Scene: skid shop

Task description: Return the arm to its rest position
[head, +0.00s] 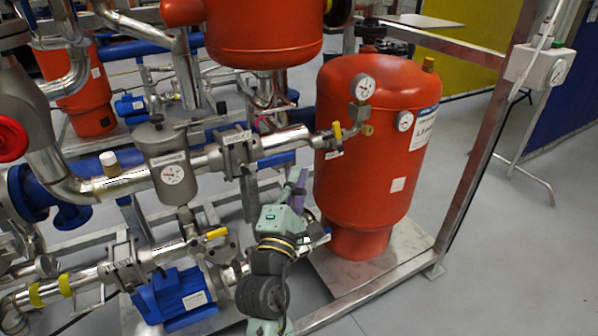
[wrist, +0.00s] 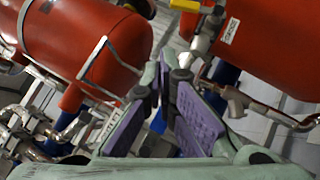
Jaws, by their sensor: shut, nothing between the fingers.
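My gripper (head: 299,184) shows in the head view with its purple-padded fingers pointing up, in front of the pipework and just left of the big red tank (head: 366,150). My green and black arm is below it, low in the middle of the picture. In the wrist view my gripper (wrist: 167,80) has its two fingers angled together towards the tips. It is shut with nothing held. Red tanks and pipes lie beyond the fingers; I cannot tell how close they are.
A steel skid frame (head: 478,150) rises right of the tank. A blue pump motor (head: 176,297), steel pipes and a yellow-handled valve (head: 216,233) crowd the left of my arm. A gauge box (head: 540,68) stands at upper right. Clear grey floor (head: 500,250) lies at lower right.

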